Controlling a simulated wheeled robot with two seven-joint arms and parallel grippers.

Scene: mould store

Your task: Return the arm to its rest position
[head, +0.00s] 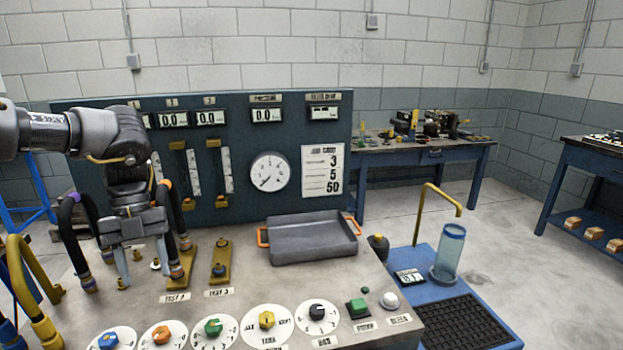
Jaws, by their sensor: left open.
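My left arm (60,133) comes in from the left edge and bends down over the left part of the grey bench top (330,290). My left gripper (143,268) points down with its two fingers apart. I see nothing held between them. It hangs between dark curved hoses, close to a brass plate (183,262) at the TEST 2 label; I cannot tell whether it touches anything. My right gripper is not in view.
A blue panel (240,190) with displays and a gauge (269,172) stands behind. A grey tray (312,240) with orange handles lies on the bench. Coloured knobs (213,328) line the front. A clear cylinder (449,250) stands right. Yellow-ended hoses (45,330) crowd the left.

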